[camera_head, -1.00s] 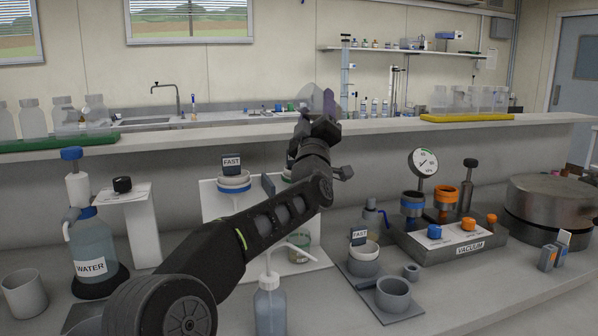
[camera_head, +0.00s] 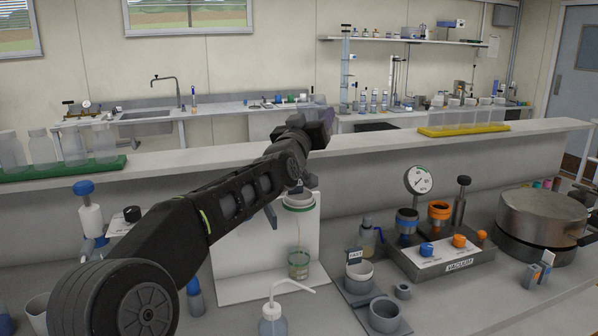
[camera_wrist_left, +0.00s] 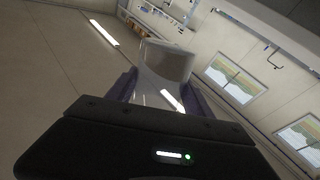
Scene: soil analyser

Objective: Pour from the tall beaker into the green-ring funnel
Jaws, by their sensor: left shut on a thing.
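My left gripper (camera_head: 318,128) is raised in front of the white funnel stand, above the green-ring funnel in the picture. It is shut on the tall clear beaker (camera_wrist_left: 165,62), which shows between the two fingers in the wrist view. In the head view the beaker is faint and mostly hidden by the gripper; I cannot tell its tilt or its contents. The green-ring funnel (camera_head: 299,202) is white and sits on the stand (camera_head: 240,262), partly covered by my arm. My right gripper is out of view.
A wash bottle (camera_head: 272,322) stands in front of the stand. The vacuum unit (camera_head: 450,262), with blue and orange cups, is on the right beside a round metal vessel (camera_head: 540,222). A raised ledge (camera_head: 360,147) runs behind. My arm hides much of the left bench.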

